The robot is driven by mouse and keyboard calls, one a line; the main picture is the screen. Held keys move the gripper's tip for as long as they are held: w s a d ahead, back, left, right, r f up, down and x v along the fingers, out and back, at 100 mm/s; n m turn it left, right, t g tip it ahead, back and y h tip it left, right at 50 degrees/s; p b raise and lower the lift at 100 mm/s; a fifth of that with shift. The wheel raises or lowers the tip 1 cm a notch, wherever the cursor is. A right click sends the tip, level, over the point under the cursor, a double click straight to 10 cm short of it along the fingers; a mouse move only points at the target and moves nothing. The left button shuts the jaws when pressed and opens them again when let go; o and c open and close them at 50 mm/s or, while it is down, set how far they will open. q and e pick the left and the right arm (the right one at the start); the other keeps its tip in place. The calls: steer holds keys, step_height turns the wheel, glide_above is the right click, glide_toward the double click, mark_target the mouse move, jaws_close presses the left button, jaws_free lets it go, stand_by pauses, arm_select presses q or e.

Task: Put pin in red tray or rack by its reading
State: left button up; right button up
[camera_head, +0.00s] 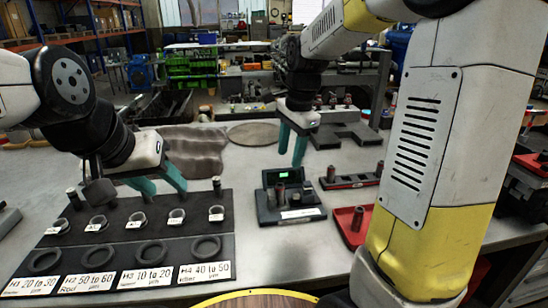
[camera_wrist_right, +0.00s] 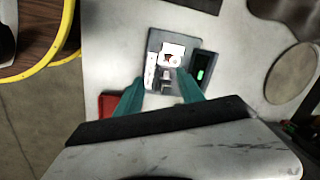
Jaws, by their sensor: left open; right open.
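A dark gauge (camera_head: 290,214) with a lit green display (camera_head: 284,174) stands mid-table; I cannot read its digits. A dark pin (camera_head: 281,194) stands upright on it. The red tray (camera_head: 340,219) is to its right, partly hidden by my arm, with a dark pin (camera_head: 357,217) upright in it. A low rack (camera_head: 352,181) with upright pins lies behind the tray. My right gripper (camera_head: 291,158) is open and empty above and behind the gauge; in the right wrist view the gauge (camera_wrist_right: 159,46) shows beyond its fingers. My left gripper (camera_head: 163,190) is open above the black board's back edge.
The black board (camera_head: 190,232) at left holds several rings and dark recesses, with labels such as "H3 10 to 20" and "H4 40 to 50". Dark posts (camera_head: 217,185) stand at its back corners. A round disc (camera_head: 253,134) lies farther back. Table between board and gauge is clear.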

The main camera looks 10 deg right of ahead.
mark_target(280, 185)
steer(key=w+f+m, duration=0.1)
steer(key=w+f, duration=0.1)
steer(key=w+a+f+m+g, duration=0.1)
steer(key=f+m, duration=0.1)
steer(key=w+f+m+h, duration=0.1)
steer(key=w+f, duration=0.1)
steer(key=shift+w+a+m, duration=0.3)
steer(key=shift+w+m, duration=0.05)
steer(key=shift+m, duration=0.05)
steer(key=shift+f, duration=4.45)
jaws_close()
steer(key=shift+r, duration=3.3)
